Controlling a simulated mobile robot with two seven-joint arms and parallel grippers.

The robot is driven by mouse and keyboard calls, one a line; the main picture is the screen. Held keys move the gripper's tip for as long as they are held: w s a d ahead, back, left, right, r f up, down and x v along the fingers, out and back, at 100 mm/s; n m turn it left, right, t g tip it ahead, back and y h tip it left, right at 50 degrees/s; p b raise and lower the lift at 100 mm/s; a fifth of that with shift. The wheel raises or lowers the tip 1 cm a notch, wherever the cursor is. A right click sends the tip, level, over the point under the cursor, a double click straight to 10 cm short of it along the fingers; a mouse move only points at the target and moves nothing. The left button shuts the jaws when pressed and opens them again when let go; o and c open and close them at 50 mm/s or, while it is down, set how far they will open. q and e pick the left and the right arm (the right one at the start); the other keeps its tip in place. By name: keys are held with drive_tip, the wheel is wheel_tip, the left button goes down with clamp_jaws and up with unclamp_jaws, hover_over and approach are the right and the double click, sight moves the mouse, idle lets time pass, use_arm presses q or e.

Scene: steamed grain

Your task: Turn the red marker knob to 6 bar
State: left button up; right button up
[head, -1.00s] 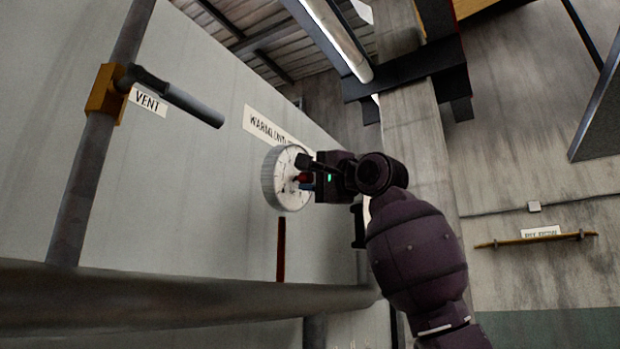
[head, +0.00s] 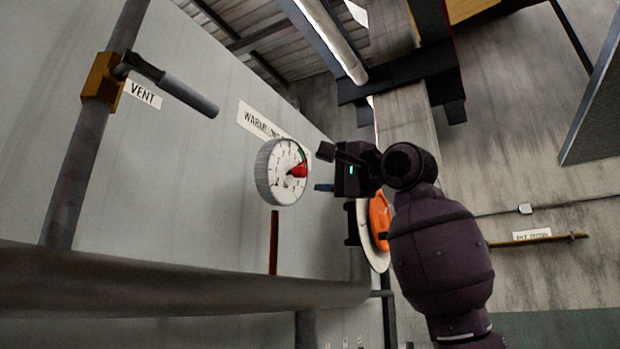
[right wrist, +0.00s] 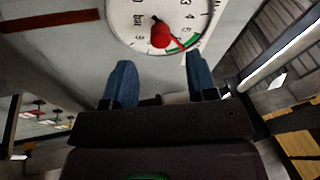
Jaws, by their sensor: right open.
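The round white gauge (head: 266,180) is on the grey wall in the head view, with numbers and a green arc on its face. The red marker knob (head: 299,171) sticks out of its middle. In the right wrist view the knob (right wrist: 160,35) shows at the top, on the gauge face (right wrist: 122,20). I cannot tell which number its marker points at. My right gripper (head: 324,169) is open and empty, just right of the knob and apart from it. Its two blue fingers (right wrist: 161,80) stand wide apart below the gauge in the wrist view. My left gripper is not in view.
A pipe (head: 180,287) runs low across the front. A vent lever (head: 175,92) on an upright pipe juts out at the upper left. A dark red strip (head: 274,242) is below the gauge. An orange and white disc (head: 379,222) is partly hidden behind my right arm.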

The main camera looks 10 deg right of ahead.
drive_tip(key=v, duration=0.4)
drive_tip(key=shift+s+d+f+b, duration=0.15)
drive_tip(key=shift+s+b, duration=0.1)
drive_tip(key=shift+b, duration=0.15)
